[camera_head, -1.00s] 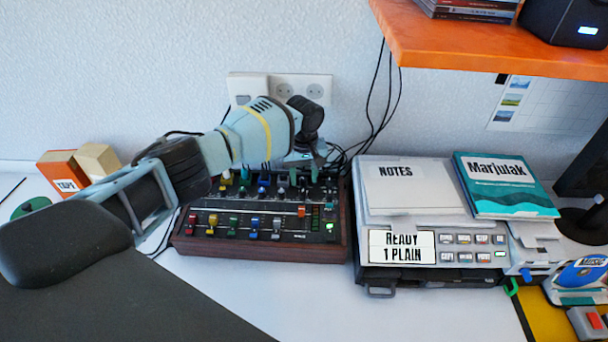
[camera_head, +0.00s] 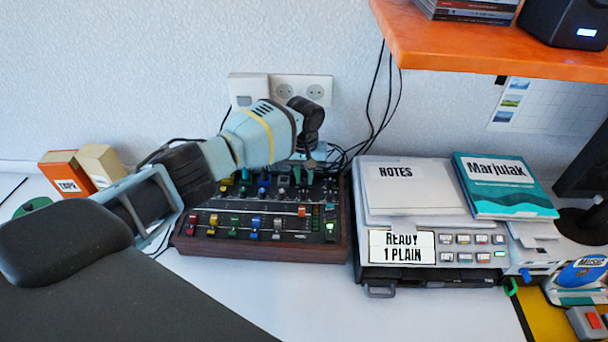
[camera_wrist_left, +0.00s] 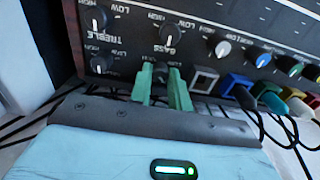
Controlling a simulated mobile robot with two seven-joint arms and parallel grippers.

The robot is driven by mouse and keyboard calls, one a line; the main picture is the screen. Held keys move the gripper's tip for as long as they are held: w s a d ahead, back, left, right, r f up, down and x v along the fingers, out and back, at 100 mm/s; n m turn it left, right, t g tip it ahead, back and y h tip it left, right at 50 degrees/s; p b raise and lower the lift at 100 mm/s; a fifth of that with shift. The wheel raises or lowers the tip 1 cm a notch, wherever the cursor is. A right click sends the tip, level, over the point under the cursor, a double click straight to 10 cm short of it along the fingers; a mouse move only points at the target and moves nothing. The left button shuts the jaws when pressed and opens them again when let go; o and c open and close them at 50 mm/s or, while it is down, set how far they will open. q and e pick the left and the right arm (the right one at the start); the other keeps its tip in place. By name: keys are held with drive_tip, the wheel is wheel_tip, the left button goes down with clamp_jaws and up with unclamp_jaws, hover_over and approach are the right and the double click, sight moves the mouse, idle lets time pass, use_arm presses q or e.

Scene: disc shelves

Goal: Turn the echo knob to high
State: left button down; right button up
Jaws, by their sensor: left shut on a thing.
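The mixer (camera_head: 262,252) is a dark panel in a brown wooden case, with rows of coloured knobs and sliders. My left gripper (camera_head: 304,168) reaches down to its back right part. In the left wrist view the green fingers of the gripper (camera_wrist_left: 163,88) close around a dark knob (camera_wrist_left: 161,69). Its label is hidden, so I cannot read whether it says echo, nor its pointer. Next to it are the bass knob (camera_wrist_left: 170,36), the treble knob (camera_wrist_left: 94,19) and another black knob (camera_wrist_left: 101,63), with high and low marks. My right gripper is out of view.
A grey machine (camera_head: 440,255) with notes and a teal book (camera_head: 503,183) stands right of the mixer. An orange shelf (camera_head: 480,50) overhangs at upper right. Cables and a wall socket (camera_head: 302,88) are behind. Two small boxes (camera_head: 98,163) stand at left.

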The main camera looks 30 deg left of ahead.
use_arm(q)
drive_tip(key=m, duration=0.4)
drive_tip(key=shift+m, duration=1.2)
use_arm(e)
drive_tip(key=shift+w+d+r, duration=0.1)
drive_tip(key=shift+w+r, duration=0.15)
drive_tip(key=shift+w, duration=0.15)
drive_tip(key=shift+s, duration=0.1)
use_arm(q)
drive_tip(key=c, duration=1.3)
unclamp_jaws()
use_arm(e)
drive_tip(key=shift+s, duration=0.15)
